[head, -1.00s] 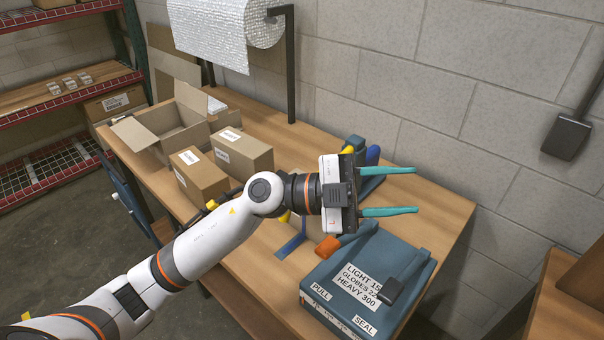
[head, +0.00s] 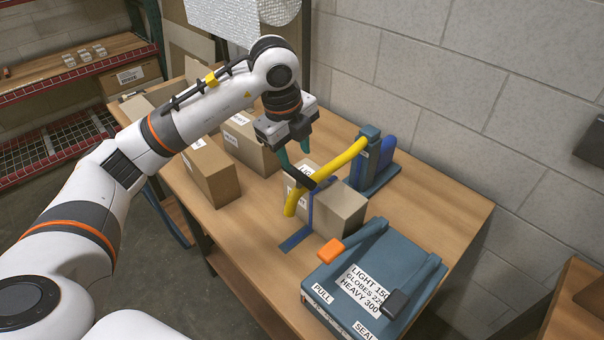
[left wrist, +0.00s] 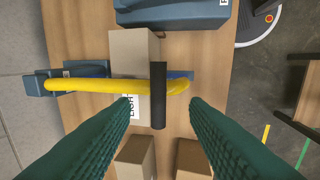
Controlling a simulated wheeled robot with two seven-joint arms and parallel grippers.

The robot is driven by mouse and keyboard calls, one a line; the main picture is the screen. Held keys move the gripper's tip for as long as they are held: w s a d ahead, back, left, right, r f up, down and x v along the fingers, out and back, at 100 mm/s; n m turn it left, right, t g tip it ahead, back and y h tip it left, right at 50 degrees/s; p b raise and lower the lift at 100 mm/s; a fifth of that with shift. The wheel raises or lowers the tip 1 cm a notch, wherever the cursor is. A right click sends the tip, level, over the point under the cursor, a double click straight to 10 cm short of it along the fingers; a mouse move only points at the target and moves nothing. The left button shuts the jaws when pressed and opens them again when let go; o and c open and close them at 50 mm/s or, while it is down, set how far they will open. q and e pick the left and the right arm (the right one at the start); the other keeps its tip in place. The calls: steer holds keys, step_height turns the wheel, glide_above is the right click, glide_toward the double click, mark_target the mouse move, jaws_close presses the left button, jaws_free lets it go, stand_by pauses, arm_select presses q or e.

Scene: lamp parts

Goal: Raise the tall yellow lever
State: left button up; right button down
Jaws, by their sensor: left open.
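The tall yellow lever (head: 346,159) runs from a blue stand (head: 376,180) at the back, slanting down toward the front left over a cardboard box. A black crossbar grip (head: 300,179) sits near its free end. In the left wrist view the lever (left wrist: 100,85) lies across the picture and its black grip (left wrist: 158,105) stands centred ahead of the fingers. My left gripper (head: 294,161) is open, pointing down, its teal fingers close above the black grip. In the left wrist view its fingertips (left wrist: 159,100) are spread to either side of the grip, holding nothing. My right gripper is out of view.
The cardboard box (head: 340,208) sits under the lever beside a blue upright (head: 309,215). A blue sealing machine (head: 375,275) with an orange handle stands at the front right. More boxes (head: 208,170) stand left of the lever. The bench's back right is clear.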

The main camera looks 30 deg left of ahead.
mark_target(301, 175)
arm_select(q)
steer(key=f, duration=0.3)
steer(key=w+f+p, duration=0.1)
steer(key=f, duration=0.2)
steer(key=f+p, duration=0.1)
steer(key=f, duration=0.2)
steer(key=shift+w+d, duration=0.25)
steer(key=shift+w, duration=0.1)
jaws_close()
